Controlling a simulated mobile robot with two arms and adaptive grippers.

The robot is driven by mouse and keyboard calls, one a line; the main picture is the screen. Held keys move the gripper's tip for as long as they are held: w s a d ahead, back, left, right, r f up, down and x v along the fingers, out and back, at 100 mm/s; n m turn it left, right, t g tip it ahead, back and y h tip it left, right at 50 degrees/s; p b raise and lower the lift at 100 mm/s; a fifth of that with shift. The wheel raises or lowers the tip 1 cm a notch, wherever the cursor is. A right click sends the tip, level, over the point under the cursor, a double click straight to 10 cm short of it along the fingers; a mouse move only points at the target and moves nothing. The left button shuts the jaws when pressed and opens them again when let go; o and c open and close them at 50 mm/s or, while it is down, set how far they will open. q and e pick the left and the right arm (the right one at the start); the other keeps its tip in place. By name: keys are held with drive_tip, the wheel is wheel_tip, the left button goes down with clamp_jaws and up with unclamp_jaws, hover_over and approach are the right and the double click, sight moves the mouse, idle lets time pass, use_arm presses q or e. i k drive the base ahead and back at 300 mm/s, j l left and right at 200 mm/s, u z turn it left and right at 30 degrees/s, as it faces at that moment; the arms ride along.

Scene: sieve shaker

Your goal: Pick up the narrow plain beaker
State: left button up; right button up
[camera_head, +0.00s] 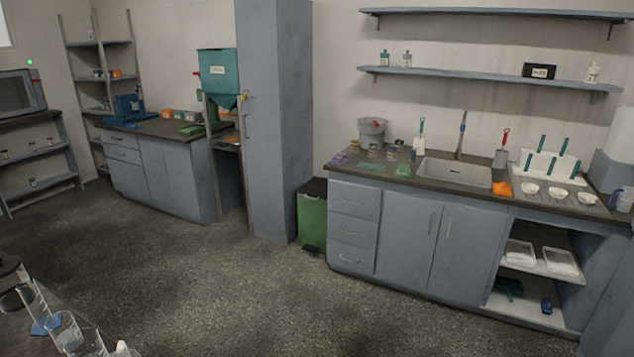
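Several clear glass vessels stand on a dark surface at the bottom left corner. One is a tall, slim glass vessel (33,299) with marks on its wall and something blue at its foot. A wider glass vessel (66,331) stands in front of it, and another glass vessel (88,344) is cut off by the bottom edge. I cannot tell which of them, if any, is the narrow plain beaker. Neither of my grippers is in view.
Open speckled floor (240,290) lies between the glassware and the far counters. A sink counter (440,178) with cups and tools runs along the right. A green bin (312,218) stands by a grey pillar (278,120). Another counter (165,128) is at the back left.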

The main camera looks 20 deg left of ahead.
sight(59, 324)
drive_tip(key=i+u, duration=0.15)
drive_tip(key=i, duration=0.3)
drive_tip(key=i+l+u, duration=0.15)
drive_tip(key=i, duration=0.3)
drive_tip(key=i+l+u, duration=0.15)
drive_tip(key=i, duration=0.3)
drive_tip(key=i+l+u, duration=0.15)
drive_tip(key=i, duration=0.3)
drive_tip(key=i+u, duration=0.2)
drive_tip(key=u, duration=0.2)
drive_tip(key=i+u, duration=0.25)
drive_tip(key=u, duration=0.15)
drive_tip(key=i+l+u, duration=0.15)
drive_tip(key=u, duration=0.25)
drive_tip(key=i+l+u, duration=0.15)
drive_tip(key=u, duration=0.3)
drive_tip(key=i+l+u, duration=0.25)
drive_tip(key=u, duration=0.15)
